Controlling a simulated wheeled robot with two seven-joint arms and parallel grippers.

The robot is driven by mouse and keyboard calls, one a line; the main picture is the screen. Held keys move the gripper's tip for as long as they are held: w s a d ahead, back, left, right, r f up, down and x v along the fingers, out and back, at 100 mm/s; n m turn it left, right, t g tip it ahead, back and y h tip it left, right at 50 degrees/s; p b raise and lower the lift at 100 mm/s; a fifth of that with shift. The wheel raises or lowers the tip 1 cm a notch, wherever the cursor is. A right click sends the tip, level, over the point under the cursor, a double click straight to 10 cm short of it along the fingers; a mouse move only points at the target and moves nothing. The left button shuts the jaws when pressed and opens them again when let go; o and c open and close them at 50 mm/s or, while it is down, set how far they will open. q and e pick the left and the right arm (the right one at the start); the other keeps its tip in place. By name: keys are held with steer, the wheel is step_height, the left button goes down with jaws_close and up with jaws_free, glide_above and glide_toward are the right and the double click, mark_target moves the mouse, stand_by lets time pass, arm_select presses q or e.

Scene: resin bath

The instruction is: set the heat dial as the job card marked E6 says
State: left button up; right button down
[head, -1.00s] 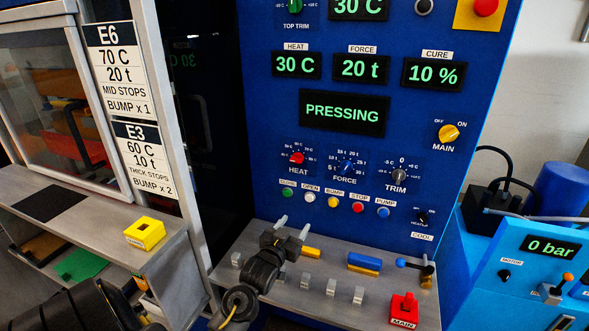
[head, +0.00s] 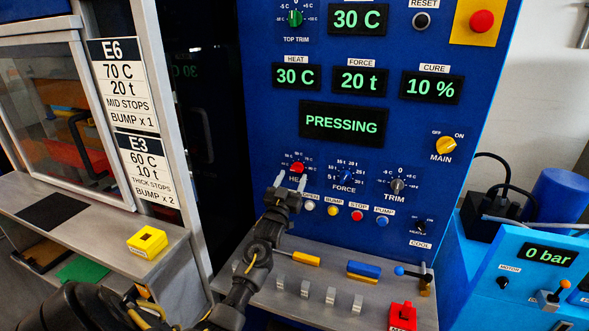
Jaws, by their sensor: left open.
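The job card marked E6 (head: 124,84) hangs on the grey post at left and reads 70 C, 20 t, MID STOPS, BUMP x 1. The red heat dial (head: 297,168) is on the blue panel, with its HEAT label partly hidden by my gripper. The heat display (head: 296,76) above reads 30 C. My left gripper (head: 290,182) is open and empty, its two pale fingertips pointing up just below the heat dial. I cannot tell whether they touch the panel. My right gripper is not in view.
The force dial (head: 346,175) and trim dial (head: 397,186) sit right of the heat dial. A row of buttons, including a yellow bump button (head: 333,211), runs below. The status display (head: 343,124) reads PRESSING.

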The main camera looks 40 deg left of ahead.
mark_target(295, 171)
arm_select(q)
steer(key=shift+p+x, duration=0.35)
steer(key=shift+x, duration=1.35)
steer(key=c, duration=1)
